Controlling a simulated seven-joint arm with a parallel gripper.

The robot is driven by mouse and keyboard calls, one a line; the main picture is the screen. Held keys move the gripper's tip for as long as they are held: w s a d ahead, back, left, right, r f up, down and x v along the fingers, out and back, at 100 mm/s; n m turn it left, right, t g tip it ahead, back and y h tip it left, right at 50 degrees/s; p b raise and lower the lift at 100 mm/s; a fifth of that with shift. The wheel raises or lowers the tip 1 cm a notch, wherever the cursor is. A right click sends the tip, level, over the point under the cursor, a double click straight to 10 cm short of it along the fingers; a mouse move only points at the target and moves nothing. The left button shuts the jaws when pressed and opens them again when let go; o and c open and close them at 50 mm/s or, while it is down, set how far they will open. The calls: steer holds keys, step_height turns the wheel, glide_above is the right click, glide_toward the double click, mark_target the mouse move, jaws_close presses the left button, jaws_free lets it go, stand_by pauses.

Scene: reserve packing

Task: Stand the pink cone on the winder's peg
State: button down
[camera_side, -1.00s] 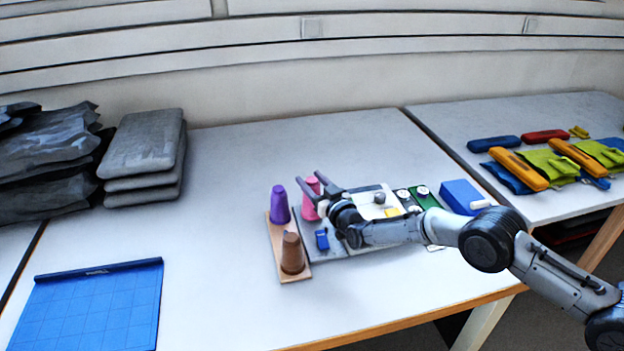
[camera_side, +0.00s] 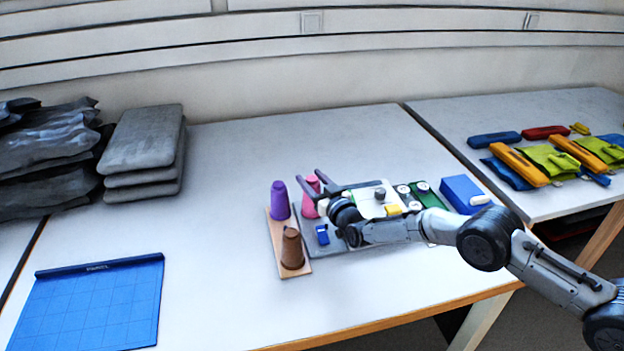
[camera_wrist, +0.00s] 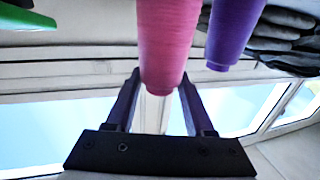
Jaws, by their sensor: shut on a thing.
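The pink cone (camera_side: 309,204) stands upright just right of the wooden board, at the left end of a grey base (camera_side: 338,246). My gripper (camera_side: 310,180) reaches it from the right, with its fingers on either side of the cone's upper part. In the wrist view the pink cone (camera_wrist: 165,45) lies between the two fingers (camera_wrist: 159,78), shut on it. The cone's foot is partly hidden, and I cannot tell whether it is on a peg. The winder's peg is not clearly visible; the grey base, with a blue block (camera_side: 322,234), may be the winder.
A purple cone (camera_side: 279,201) and a brown cone (camera_side: 292,248) stand close by on the wooden board (camera_side: 275,240). A white unit (camera_side: 370,205), a green board (camera_side: 430,197) and a blue box (camera_side: 464,193) are to the right.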

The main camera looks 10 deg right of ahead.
steer(key=shift+d, duration=0.1)
steer(key=shift+c, duration=1)
jaws_free()
steer(key=shift+f, duration=0.1)
steer(key=shift+o, duration=1)
steer(key=shift+f, duration=0.1)
step_height(320, 180, up, 11)
stand_by(0.3)
